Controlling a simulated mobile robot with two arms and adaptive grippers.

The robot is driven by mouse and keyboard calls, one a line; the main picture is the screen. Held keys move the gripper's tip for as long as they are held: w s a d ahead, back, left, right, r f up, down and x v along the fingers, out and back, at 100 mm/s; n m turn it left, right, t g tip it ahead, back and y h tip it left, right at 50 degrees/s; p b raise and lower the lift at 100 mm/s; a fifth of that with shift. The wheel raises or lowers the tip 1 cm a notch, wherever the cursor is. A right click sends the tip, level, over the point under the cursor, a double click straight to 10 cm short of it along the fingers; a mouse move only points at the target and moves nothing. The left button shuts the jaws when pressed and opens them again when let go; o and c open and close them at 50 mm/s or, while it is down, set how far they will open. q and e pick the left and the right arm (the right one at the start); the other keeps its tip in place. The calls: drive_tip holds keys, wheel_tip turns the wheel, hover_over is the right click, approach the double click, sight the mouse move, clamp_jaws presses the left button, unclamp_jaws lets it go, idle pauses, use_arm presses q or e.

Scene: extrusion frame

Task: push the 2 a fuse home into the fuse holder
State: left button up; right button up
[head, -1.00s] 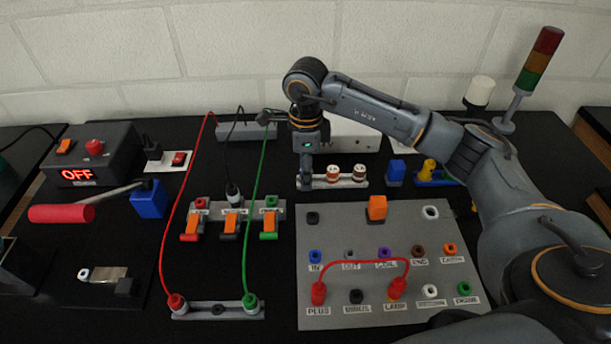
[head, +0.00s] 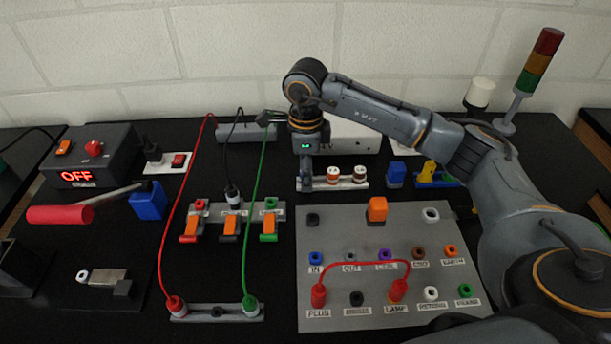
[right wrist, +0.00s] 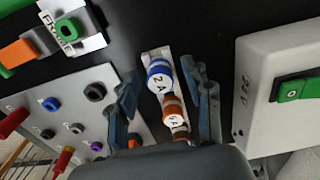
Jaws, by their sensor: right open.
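My right gripper (head: 306,180) is over the left end of the pale fuse holder strip (head: 345,184) in the head view. In the right wrist view its two fingers (right wrist: 164,90) stand open, one on each side of the strip. The 2 A fuse (right wrist: 159,77), with a blue band and white top, stands in the strip between the fingers, apart from both. I cannot tell how deep it sits. In the head view the gripper hides it. The 5 A fuse (right wrist: 174,116), red and white, stands beside it. My left gripper is not in view.
A white box (head: 352,136) stands behind the gripper. The grey socket panel (head: 335,222) with a red lead lies in front. A switch block (head: 232,212) stands to the left, with red, black and green leads around it. A blue block (head: 396,174) is to the right.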

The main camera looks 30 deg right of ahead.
idle(0.3)
clamp_jaws()
drive_tip(key=shift+r, duration=0.15)
drive_tip(key=shift+r+p, duration=1.7)
drive_tip(key=shift+r, duration=1.2)
